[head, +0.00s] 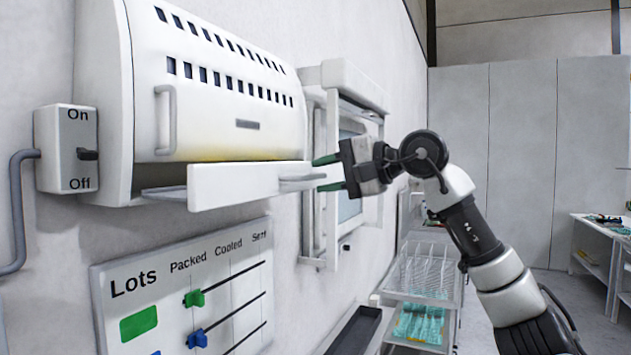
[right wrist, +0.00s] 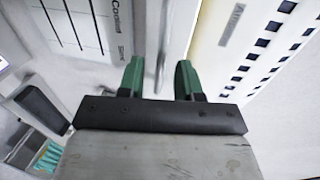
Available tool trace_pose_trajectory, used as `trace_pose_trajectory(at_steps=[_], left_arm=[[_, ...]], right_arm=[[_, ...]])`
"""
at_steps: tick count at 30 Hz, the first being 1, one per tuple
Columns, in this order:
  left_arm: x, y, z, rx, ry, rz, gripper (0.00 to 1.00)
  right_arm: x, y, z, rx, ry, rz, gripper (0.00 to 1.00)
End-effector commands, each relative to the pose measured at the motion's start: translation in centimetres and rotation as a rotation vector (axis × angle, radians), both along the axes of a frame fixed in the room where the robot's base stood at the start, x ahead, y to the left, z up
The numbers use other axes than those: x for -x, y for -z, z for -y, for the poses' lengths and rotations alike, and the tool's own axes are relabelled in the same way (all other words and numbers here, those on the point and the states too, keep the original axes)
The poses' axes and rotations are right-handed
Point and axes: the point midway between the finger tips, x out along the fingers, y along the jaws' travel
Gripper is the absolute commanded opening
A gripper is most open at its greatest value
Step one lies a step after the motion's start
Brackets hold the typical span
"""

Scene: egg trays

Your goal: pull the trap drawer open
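The trap drawer (head: 235,186) is a white panel below the white vented wall unit in the head view. Its front stands out from the unit, with a gap behind its left end. A pale bar handle (head: 303,182) sticks out from the front; it also shows in the right wrist view (right wrist: 161,45). My right gripper (head: 321,174) is at the handle's outer end. Its green fingertips, also in the right wrist view (right wrist: 159,70), are spread, one on each side of the handle, with gaps visible. My left gripper is out of view.
The vented unit (head: 215,125) has its own vertical handle (head: 166,120) above the drawer. An On/Off switch box (head: 66,148) is at left. The Lots board (head: 180,295) hangs just below. Wire baskets (head: 425,270) stand below my right arm.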

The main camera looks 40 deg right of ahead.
Motion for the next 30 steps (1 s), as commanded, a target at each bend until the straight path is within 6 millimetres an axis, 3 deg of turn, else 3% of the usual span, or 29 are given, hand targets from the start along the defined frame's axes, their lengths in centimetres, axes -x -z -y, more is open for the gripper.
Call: trace_pose_trajectory(at_steps=[6,12,30], left_arm=[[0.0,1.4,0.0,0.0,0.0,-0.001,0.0],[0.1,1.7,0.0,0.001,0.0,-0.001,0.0],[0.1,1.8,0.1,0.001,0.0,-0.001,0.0]], right_arm=[[4.2,-0.8,1.8,-0.002,0.002,0.005,0.34],[6.8,-1.5,2.8,-0.001,0.001,0.003,0.34],[7.6,-1.7,3.1,0.0,0.0,0.001,0.34]])
